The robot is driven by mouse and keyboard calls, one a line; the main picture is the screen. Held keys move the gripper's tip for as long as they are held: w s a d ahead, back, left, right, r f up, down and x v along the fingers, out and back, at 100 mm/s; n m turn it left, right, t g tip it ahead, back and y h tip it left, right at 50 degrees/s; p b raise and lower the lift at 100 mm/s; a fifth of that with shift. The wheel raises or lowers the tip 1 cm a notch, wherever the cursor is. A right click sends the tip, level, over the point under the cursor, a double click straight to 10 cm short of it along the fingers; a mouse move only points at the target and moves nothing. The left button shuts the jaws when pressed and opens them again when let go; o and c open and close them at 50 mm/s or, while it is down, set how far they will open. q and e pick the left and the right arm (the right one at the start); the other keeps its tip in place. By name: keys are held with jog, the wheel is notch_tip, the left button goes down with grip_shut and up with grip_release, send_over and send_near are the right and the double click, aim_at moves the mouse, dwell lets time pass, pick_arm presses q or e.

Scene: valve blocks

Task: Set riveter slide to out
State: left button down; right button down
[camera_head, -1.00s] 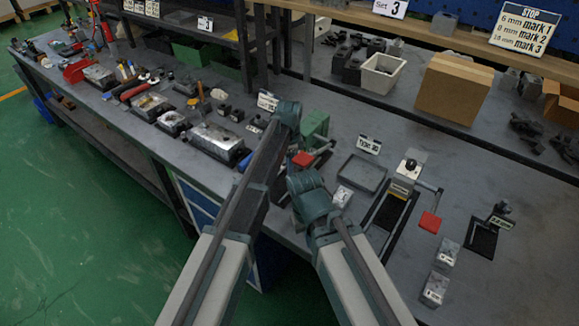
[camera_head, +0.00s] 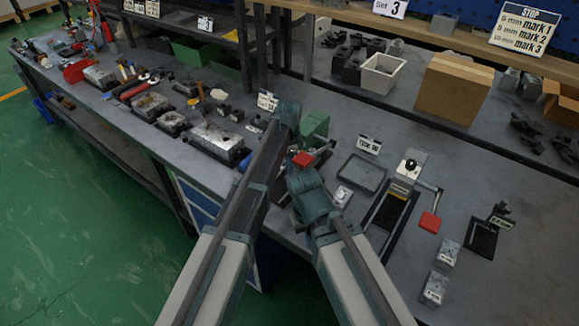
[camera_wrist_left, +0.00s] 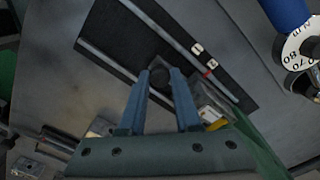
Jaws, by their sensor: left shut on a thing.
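In the left wrist view, the two blue fingers of my left gripper (camera_wrist_left: 159,84) are closed around a small dark knob (camera_wrist_left: 159,77). The knob sits at a long black slide plate (camera_wrist_left: 118,38) with a pale metal rail along it. Small white labels (camera_wrist_left: 197,48) and a red mark lie beside the rail. In the head view, the green riveter body (camera_head: 315,125) and a red handle pad (camera_head: 303,158) show just right of my left arm. My left fingers and the knob are hidden there behind my arm.
A blue-handled dial (camera_wrist_left: 300,42) stands at the upper right of the left wrist view. Several metal blocks (camera_head: 210,138) line the bench to the left.

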pick_arm(q)
jog(key=s+a, duration=0.3)
jog(key=s, duration=0.1)
jog(key=s+a, duration=0.3)
jog(key=s, duration=0.1)
jog(key=s+a, duration=0.3)
jog(key=s, duration=0.2)
jog(key=shift+a, duration=0.2)
jog(key=shift+s, duration=0.1)
jog(key=c, duration=0.6)
grip_release()
jog(key=shift+a, duration=0.15)
pick_arm(e)
jog(key=shift+r, duration=0.1)
pick_arm(q)
jog(key=shift+r+p, duration=0.45)
pick_arm(e)
jog(key=shift+r, duration=0.35)
pick_arm(q)
notch_tip(320, 180, up, 13)
jog(key=p, duration=1.3)
pick_arm(e)
notch_tip(320, 180, up, 13)
